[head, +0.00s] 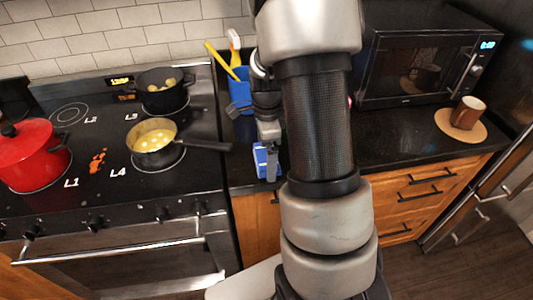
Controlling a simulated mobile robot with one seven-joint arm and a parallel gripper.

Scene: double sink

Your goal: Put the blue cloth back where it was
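A small blue thing, probably the blue cloth (261,160), shows near the front edge of the dark counter, just right of the stove. My gripper (271,164) points down right at it, and its grey finger overlaps the blue in the picture. I cannot tell whether the finger touches it, or whether the gripper is open or shut on it. My arm covers much of the counter behind and to the right.
A blue holder (241,78) with a yellow-handled tool stands behind my gripper. On the stove (100,210) are a red pot (32,160), a saucepan (152,138) and a black pot (161,98). A microwave (410,72) and a brown mug (467,113) stand at right.

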